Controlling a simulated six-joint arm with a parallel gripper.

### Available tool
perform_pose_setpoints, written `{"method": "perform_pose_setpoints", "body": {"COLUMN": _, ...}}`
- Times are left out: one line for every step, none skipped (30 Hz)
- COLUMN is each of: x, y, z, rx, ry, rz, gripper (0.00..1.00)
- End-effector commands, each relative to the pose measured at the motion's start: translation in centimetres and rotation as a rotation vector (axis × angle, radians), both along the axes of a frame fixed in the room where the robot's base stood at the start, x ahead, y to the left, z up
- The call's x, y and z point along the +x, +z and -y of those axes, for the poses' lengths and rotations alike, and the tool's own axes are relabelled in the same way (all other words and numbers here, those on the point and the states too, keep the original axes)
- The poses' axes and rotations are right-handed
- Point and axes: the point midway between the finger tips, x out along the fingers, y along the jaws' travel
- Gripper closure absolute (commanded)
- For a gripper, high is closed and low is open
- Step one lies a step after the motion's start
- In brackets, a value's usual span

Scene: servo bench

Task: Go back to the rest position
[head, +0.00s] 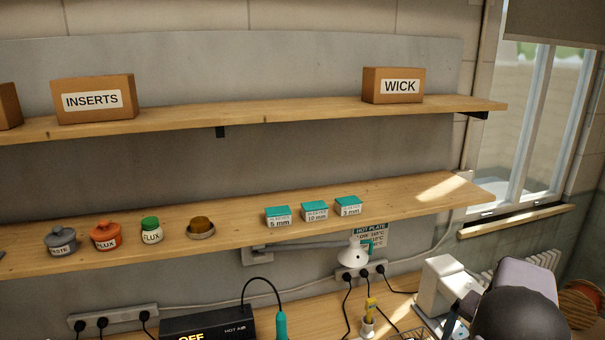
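My gripper is not in view. Parts that look like my own arm, white, grey and black, show at the bottom right corner, and their lower ends are cut off by the frame edge. I cannot see any fingertips or anything held. The task names no other object.
An upper shelf (280,116) holds cardboard boxes marked INSERTS (92,99) and WICK (393,85). A lower shelf (400,201) holds jars, a small round dish (201,229) and teal-lidded boxes. Below are a HOT AIR unit (208,325), power strips and cables. A window (535,130) is right.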

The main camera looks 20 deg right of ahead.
Motion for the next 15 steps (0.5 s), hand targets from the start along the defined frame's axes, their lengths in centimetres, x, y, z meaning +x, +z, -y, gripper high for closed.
{"method": "perform_pose_setpoints", "body": {"x": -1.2, "y": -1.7, "z": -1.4, "rx": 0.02, "ry": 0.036, "rz": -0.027, "gripper": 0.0}}
{"method": "perform_pose_setpoints", "body": {"x": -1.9, "y": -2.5, "z": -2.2, "rx": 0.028, "ry": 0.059, "rz": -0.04, "gripper": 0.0}}
{"method": "perform_pose_setpoints", "body": {"x": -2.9, "y": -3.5, "z": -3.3, "rx": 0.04, "ry": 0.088, "rz": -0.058, "gripper": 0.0}}
{"method": "perform_pose_setpoints", "body": {"x": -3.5, "y": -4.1, "z": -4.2, "rx": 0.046, "ry": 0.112, "rz": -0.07, "gripper": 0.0}}
{"method": "perform_pose_setpoints", "body": {"x": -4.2, "y": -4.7, "z": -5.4, "rx": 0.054, "ry": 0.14, "rz": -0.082, "gripper": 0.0}}
{"method": "perform_pose_setpoints", "body": {"x": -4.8, "y": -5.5, "z": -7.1, "rx": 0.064, "ry": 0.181, "rz": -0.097, "gripper": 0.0}}
{"method": "perform_pose_setpoints", "body": {"x": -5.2, "y": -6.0, "z": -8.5, "rx": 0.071, "ry": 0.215, "rz": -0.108, "gripper": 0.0}}
{"method": "perform_pose_setpoints", "body": {"x": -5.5, "y": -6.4, "z": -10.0, "rx": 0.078, "ry": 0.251, "rz": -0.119, "gripper": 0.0}}
{"method": "perform_pose_setpoints", "body": {"x": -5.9, "y": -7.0, "z": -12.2, "rx": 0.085, "ry": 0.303, "rz": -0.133, "gripper": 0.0}}
{"method": "perform_pose_setpoints", "body": {"x": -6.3, "y": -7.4, "z": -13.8, "rx": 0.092, "ry": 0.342, "rz": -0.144, "gripper": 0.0}}
{"method": "perform_pose_setpoints", "body": {"x": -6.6, "y": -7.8, "z": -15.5, "rx": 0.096, "ry": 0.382, "rz": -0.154, "gripper": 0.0}}
{"method": "perform_pose_setpoints", "body": {"x": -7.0, "y": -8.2, "z": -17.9, "rx": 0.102, "ry": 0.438, "rz": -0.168, "gripper": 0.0}}
{"method": "perform_pose_setpoints", "body": {"x": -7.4, "y": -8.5, "z": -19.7, "rx": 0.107, "ry": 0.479, "rz": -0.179, "gripper": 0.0}}
{"method": "perform_pose_setpoints", "body": {"x": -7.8, "y": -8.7, "z": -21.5, "rx": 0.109, "ry": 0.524, "rz": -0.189, "gripper": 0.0}}
{"method": "perform_pose_setpoints", "body": {"x": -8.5, "y": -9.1, "z": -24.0, "rx": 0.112, "ry": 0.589, "rz": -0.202, "gripper": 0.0}}
